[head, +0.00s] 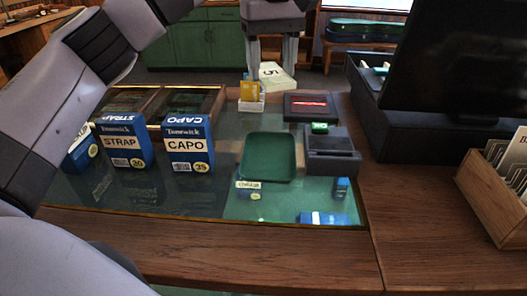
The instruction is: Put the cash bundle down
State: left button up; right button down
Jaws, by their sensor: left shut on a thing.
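My left gripper (271,64) hangs at the top middle over the far side of the glass counter, its fingers pointing down. It is shut on the cash bundle (276,77), a pale bundle marked with a 5. I cannot tell whether the bundle touches anything beneath it. The empty dark green tray (269,158) lies on the counter nearer to me, below the gripper in the picture. My right gripper is not in view.
A small white holder with a yellow card (250,94) stands just in front of the bundle. A card terminal (332,150) and a red-lit device (311,107) sit right of the tray. Blue STRAP (123,145) and CAPO (188,147) boxes stand left. A monitor (455,60) blocks the right.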

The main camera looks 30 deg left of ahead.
aim_at(270, 160)
pick_arm(q)
notch_tip(270, 160, down, 18)
jog(key=shift+f, duration=0.25)
jog(key=shift+f, duration=0.1)
jog(key=o, duration=0.9)
jog(key=shift+c, duration=0.2)
notch_tip(270, 160, up, 12)
jog(key=b, duration=0.1)
dwell(0.3)
